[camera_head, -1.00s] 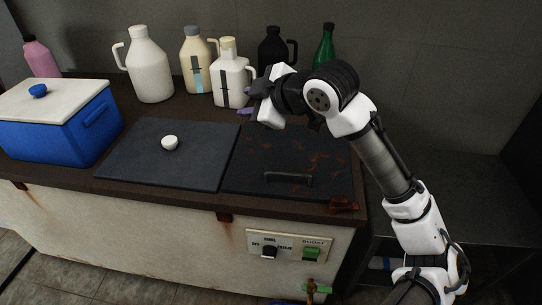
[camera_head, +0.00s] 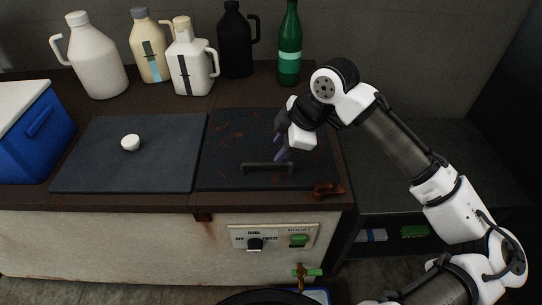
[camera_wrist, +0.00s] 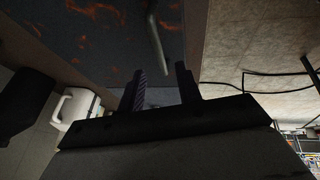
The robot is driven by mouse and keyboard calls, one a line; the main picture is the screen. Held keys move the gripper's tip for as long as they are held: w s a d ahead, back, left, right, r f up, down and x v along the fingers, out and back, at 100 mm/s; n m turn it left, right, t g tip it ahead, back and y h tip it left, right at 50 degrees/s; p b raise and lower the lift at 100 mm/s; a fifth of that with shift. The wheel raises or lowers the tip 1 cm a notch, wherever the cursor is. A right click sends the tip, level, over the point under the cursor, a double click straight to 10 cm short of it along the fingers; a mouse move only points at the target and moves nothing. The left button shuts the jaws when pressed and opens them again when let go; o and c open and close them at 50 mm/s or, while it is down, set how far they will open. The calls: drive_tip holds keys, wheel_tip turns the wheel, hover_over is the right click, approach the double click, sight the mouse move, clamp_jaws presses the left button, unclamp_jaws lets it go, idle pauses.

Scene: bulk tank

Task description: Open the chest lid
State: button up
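The right dark lid (camera_head: 225,150) of the chest is flat, shut and marked with rust-coloured patches. Its dark bar handle (camera_head: 267,167) runs along the front edge. In the wrist view, the handle (camera_wrist: 157,45) lies ahead of the fingertips, roughly in line with the gap between them. My gripper (camera_head: 281,148) is over the right part of this lid, just above and behind the handle. In the wrist view my gripper (camera_wrist: 161,70) has its two fingers apart with nothing between them. I cannot tell whether a finger touches the handle.
The left dark lid (camera_head: 95,165) carries a white cup-like knob (camera_head: 130,142). Several jugs and a green bottle (camera_head: 290,45) stand along the back. A blue cooler (camera_head: 35,140) is at the left. A control panel (camera_head: 272,238) is on the front. A rusty piece (camera_head: 327,190) sits at the right front corner.

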sight(268, 162)
drive_tip(key=x, duration=0.6)
drive_tip(key=shift+c, duration=0.4)
clamp_jaws()
